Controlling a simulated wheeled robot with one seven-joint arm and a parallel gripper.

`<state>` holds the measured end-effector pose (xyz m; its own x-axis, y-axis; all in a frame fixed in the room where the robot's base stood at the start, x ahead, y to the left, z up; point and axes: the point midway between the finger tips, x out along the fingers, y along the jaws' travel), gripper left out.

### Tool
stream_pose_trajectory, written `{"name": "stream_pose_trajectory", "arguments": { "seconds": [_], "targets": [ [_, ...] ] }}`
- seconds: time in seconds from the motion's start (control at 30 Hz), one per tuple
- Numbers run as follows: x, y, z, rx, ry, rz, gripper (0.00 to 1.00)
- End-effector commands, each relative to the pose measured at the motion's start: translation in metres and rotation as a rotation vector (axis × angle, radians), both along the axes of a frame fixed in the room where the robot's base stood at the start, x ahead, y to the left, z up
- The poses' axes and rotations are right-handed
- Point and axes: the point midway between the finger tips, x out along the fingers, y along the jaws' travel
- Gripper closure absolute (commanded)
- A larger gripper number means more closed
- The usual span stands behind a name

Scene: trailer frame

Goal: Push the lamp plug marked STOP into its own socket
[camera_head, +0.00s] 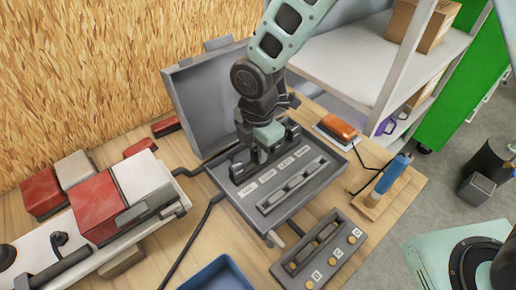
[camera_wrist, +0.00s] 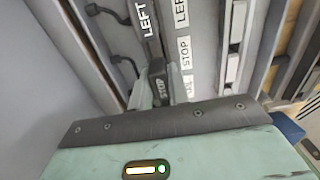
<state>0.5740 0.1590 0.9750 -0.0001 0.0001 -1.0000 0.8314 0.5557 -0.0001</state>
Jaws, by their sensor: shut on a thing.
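My gripper (camera_head: 262,152) points down into the open grey case (camera_head: 304,190) on the bench. In the wrist view my gripper (camera_wrist: 159,84) is shut on a dark plug marked STOP (camera_wrist: 159,92). A plug marked LEFT (camera_wrist: 149,22) stands just beyond it, with a cable looping off to the left. A row of white labels lies on the case, with the STOP label (camera_wrist: 186,52) beside the held plug; it also shows in the head view (camera_head: 267,174). The sockets under the plugs are hidden by my gripper and the plugs. I cannot tell whether the STOP plug is seated.
A light board with red and white lenses (camera_head: 97,208) lies left. A switch panel (camera_head: 320,254) and blue tray (camera_head: 218,276) sit in front. An orange lamp (camera_head: 338,126) and blue-handled tool (camera_head: 392,174) stand right. The case lid (camera_head: 207,96) rises behind.

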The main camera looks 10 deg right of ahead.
Motion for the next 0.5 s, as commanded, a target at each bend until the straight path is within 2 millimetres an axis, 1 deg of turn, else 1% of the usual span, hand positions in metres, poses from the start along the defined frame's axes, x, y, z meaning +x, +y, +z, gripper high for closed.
{"name": "stream_pose_trajectory", "arguments": {
  "seconds": [0.5],
  "targets": [
    [0.0,0.0,-0.0074,0.0,0.0,0.0,0.91]
  ]
}}
